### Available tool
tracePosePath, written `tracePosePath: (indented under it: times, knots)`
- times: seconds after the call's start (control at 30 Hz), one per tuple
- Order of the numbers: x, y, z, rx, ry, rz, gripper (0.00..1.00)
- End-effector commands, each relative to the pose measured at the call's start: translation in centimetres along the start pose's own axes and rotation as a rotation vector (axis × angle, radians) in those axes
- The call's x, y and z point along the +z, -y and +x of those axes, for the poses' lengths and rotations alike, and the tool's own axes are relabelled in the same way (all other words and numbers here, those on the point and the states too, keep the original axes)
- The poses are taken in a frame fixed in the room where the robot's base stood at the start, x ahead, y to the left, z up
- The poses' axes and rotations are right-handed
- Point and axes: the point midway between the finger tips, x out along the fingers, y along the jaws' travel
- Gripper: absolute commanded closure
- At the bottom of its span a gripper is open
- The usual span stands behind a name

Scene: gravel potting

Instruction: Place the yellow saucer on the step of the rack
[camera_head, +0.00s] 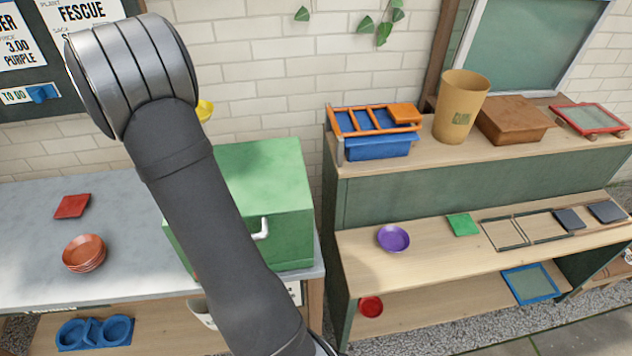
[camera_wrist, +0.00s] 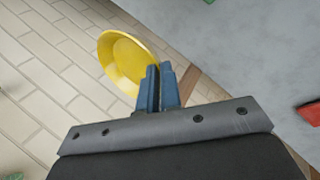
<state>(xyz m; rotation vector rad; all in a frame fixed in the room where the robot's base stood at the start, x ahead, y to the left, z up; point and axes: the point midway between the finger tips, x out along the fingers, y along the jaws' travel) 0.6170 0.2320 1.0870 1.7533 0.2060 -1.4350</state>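The yellow saucer (camera_wrist: 124,62) is at the tips of my gripper (camera_wrist: 160,85) in the wrist view, its rim between the blue fingers. It is tilted and held in the air. In the head view only a small part of the yellow saucer (camera_head: 205,109) shows beside my arm; my arm hides the fingers there. A stepped wooden stand (camera_head: 350,262) on the right has a top level, a middle step (camera_head: 430,258) and a low shelf. I cannot tell for sure whether this is the rack.
A green box (camera_head: 265,175) with a handle stands behind my arm. The step bears a purple saucer (camera_head: 393,238), a green tile (camera_head: 462,224) and dark frames (camera_head: 517,232). Terracotta saucers (camera_head: 84,252) and a red tile (camera_head: 72,206) lie on the grey table (camera_head: 30,270).

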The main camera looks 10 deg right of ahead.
Motion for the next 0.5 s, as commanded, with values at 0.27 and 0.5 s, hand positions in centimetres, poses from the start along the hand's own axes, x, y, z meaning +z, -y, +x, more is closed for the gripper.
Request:
tracePosePath:
  times: [0.27,0.5]
  knots:
    - [10.3,-9.2,4.0,0.002,-0.007,-0.015,1.00]
    - [19.9,-14.1,6.4,0.004,-0.013,-0.032,1.00]
